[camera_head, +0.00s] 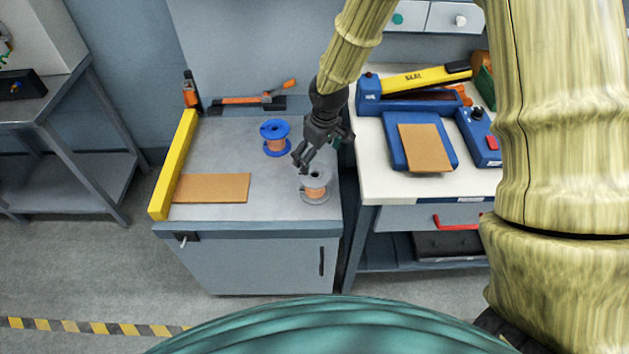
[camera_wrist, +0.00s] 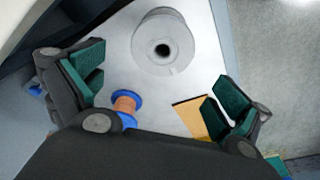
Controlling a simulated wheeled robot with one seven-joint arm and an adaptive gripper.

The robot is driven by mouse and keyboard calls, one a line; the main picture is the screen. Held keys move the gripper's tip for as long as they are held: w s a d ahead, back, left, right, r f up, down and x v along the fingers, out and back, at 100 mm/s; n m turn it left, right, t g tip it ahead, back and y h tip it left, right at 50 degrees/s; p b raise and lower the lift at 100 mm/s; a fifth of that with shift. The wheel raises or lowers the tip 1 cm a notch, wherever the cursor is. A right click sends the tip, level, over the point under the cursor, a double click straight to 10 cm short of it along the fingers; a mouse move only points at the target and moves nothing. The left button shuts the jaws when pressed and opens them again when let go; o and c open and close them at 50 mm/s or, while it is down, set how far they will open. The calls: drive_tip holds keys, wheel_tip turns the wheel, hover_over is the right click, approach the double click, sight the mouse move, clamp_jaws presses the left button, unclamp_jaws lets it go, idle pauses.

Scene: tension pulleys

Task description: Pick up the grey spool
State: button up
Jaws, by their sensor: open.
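The grey spool (camera_head: 314,187) stands upright near the front right corner of the grey cabinet top, with copper-coloured winding between its flanges. In the wrist view the grey spool (camera_wrist: 163,42) shows from above, its round flange and dark centre hole beyond the fingertips, toward the top of the picture. My gripper (camera_head: 302,160) is just above and behind the spool in the head view. In the wrist view my gripper (camera_wrist: 165,95) has its green-padded fingers wide apart with nothing between them. I cannot tell the exact height gap to the spool.
A blue spool (camera_head: 275,138) with copper winding stands behind and left; it also shows in the wrist view (camera_wrist: 126,103). A brown board (camera_head: 211,188) lies front left beside a yellow bar (camera_head: 173,165). A white bench (camera_head: 380,185) with a blue sealer (camera_head: 415,103) stands at right.

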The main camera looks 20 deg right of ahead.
sight(315, 174)
drive_tip(key=shift+w+a+f+p, duration=0.1)
drive_tip(key=shift+f+p, duration=0.4)
drive_tip(key=shift+f, duration=1.4)
drive_tip(key=shift+a+f+p, duration=0.1)
drive_tip(key=shift+f+p, duration=0.4)
drive_tip(key=shift+f, duration=1.35)
drive_tip(key=shift+w+f, duration=0.15)
drive_tip(key=shift+f, duration=0.6)
drive_tip(key=c, duration=1.3)
drive_tip(key=shift+c, duration=0.6)
drive_tip(key=shift+r, duration=0.15)
